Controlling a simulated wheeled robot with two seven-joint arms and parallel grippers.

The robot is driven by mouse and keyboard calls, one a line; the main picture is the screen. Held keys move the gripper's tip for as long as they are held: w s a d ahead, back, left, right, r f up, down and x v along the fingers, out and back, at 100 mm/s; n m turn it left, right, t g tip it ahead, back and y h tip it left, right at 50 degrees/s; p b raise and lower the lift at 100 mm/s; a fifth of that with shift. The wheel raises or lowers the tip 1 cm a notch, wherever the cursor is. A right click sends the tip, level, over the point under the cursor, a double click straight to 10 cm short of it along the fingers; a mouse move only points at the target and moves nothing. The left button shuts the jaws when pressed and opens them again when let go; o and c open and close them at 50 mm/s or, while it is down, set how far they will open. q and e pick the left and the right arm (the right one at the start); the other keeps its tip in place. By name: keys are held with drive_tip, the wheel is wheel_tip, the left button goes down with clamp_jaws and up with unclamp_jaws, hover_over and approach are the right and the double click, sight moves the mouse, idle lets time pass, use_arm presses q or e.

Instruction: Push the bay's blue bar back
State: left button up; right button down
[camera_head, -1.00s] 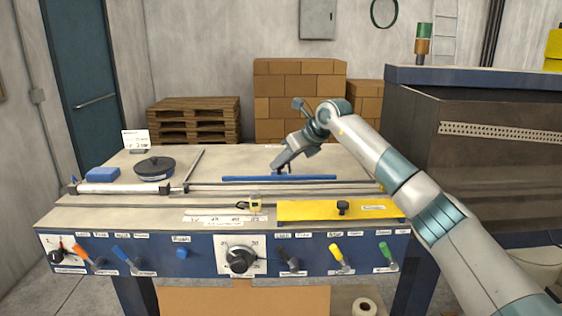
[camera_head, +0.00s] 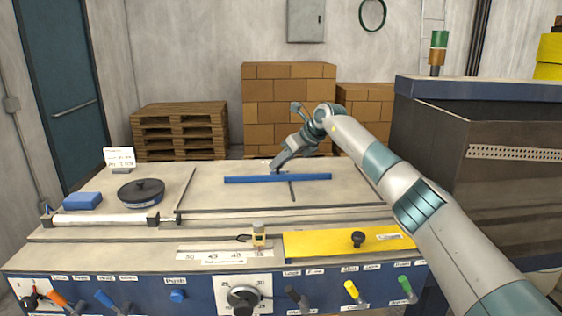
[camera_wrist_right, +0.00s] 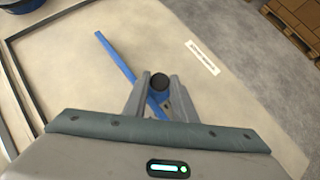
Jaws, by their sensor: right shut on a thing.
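The blue bar (camera_head: 305,178) lies crosswise on the beige bay surface (camera_head: 225,198), well behind the front rail. A dark slot or rod shows in front of its middle. In the right wrist view the bar (camera_wrist_right: 118,55) runs slantwise beneath my gripper, partly hidden by it. My right gripper (camera_head: 275,169) reaches down to the middle of the bar. In the wrist view its fingers (camera_wrist_right: 159,88) are closed around a black round knob (camera_wrist_right: 159,81) at the bar. My left gripper is not in view.
A yellow plate (camera_head: 325,244) with a black knob is at the front right. Bare surface lies behind the bar. A dark cabinet (camera_head: 490,200) stands at the right.

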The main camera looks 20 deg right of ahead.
drive_tip(key=c, duration=1.5)
unclamp_jaws()
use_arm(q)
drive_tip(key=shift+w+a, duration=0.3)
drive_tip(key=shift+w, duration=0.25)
use_arm(e)
drive_tip(key=shift+r, duration=0.1)
